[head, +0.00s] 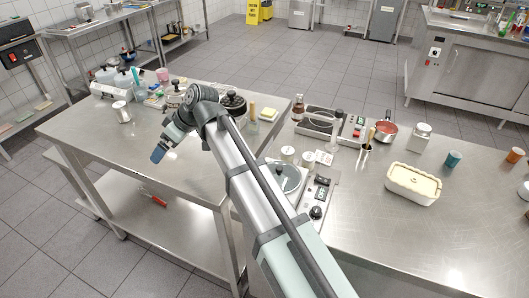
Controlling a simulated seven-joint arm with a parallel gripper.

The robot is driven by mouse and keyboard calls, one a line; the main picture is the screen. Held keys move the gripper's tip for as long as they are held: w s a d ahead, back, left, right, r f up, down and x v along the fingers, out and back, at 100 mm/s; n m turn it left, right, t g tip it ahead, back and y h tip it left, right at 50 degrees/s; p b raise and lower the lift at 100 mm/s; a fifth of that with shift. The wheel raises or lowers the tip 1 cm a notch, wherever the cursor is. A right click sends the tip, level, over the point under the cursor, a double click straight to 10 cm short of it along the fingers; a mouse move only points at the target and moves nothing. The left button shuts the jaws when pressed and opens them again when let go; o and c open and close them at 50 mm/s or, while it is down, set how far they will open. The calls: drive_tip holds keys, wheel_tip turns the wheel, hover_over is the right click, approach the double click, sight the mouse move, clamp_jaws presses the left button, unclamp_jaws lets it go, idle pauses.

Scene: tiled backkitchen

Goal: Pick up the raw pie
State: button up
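The raw pie (413,181) appears to be the pale, cream-topped filling in a white rectangular dish with fluted sides. It sits on the steel counter at the right in the head view. My gripper (158,154) is at the far left end of my arm, above the left steel table and pointing down. It is well away from the pie, to its left. The fingers are too small to make out, and I see nothing clearly held.
Near the pie stand a lidded jar (420,137), a teal cup (453,159) and an orange cup (515,155). A red pan (385,131) and a scale (316,196) lie left of it. The counter in front of the pie is clear. A metal can (121,111) stands near my gripper.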

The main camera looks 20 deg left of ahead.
drive_tip(key=w+d+r+m+t+h, duration=0.15)
drive_tip(key=w+d+r, duration=0.25)
drive_tip(key=d, duration=1)
drive_tip(key=w+d+r+t+h, duration=0.2)
drive_tip(key=w+d+r+t, duration=0.1)
drive_tip(key=d, duration=1.1)
drive_tip(key=w+d+r+m+t+h, duration=0.15)
drive_tip(key=w+d+r, duration=0.25)
drive_tip(key=d, duration=1.1)
drive_tip(key=g+h, duration=0.2)
drive_tip(key=g, duration=0.2)
hover_over(414, 180)
wheel_tip(414, 180, down, 6)
drive_tip(key=shift+m, duration=0.4)
drive_tip(key=f, duration=0.7)
drive_tip(key=shift+w+d+f, duration=0.15)
drive_tip(key=shift+d+f, duration=0.1)
drive_tip(key=shift+f, duration=0.15)
drive_tip(key=shift+a+f, duration=0.15)
drive_tip(key=shift+f, duration=1.2)
drive_tip(key=shift+a+f, duration=0.1)
drive_tip(key=shift+f, duration=1.2)
drive_tip(key=c, duration=1.1)
